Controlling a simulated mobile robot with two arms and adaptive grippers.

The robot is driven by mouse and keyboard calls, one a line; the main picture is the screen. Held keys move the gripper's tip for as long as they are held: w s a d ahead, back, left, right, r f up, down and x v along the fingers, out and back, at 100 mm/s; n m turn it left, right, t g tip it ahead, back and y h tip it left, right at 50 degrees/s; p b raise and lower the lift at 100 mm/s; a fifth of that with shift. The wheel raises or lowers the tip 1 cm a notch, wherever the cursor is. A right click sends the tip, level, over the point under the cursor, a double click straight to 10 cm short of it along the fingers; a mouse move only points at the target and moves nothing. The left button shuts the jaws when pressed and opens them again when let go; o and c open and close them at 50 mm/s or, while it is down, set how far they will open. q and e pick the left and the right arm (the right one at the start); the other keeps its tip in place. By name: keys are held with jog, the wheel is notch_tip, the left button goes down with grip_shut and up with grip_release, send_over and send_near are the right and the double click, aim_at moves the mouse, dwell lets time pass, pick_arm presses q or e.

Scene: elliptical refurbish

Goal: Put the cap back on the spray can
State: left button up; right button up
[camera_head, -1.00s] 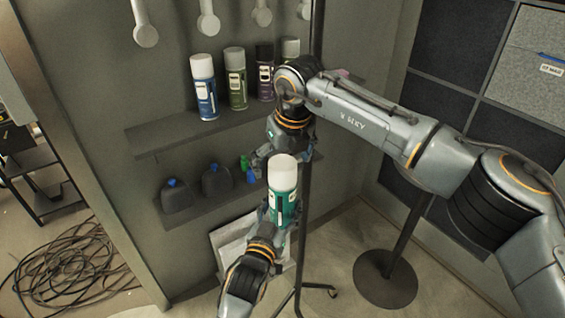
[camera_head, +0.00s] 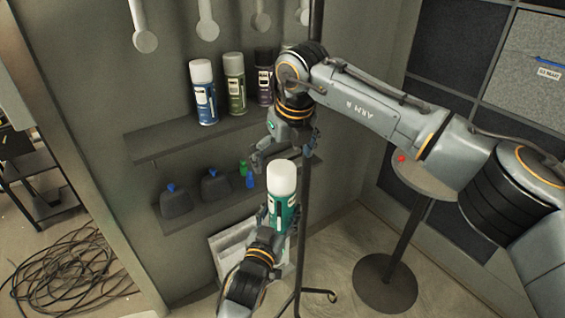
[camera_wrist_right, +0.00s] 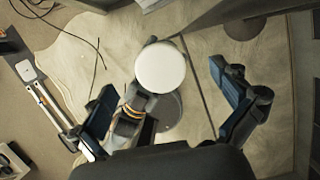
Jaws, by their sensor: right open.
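The green spray can (camera_head: 284,212) stands roughly upright in my left gripper (camera_head: 276,230), which is shut around its body. The white cap (camera_head: 282,178) sits on top of the can, with no gap that I can see. In the right wrist view the cap (camera_wrist_right: 160,68) shows from above as a white disc between the spread fingers. My right gripper (camera_head: 283,154) is open and empty, pointing down just above the cap. It does not appear to touch it. The can body is hidden below the cap in the wrist view.
A blue spray can (camera_head: 204,92) and several others stand on the upper shelf (camera_head: 160,140) behind. Dark bottles (camera_head: 176,198) stand on the lower shelf. A thin dark pole (camera_head: 309,190) rises close behind the can. A round stand (camera_head: 432,182) carries a small red thing (camera_head: 401,158).

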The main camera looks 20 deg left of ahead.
jog(key=shift+v, duration=1.85)
jog(key=shift+a, duration=0.1)
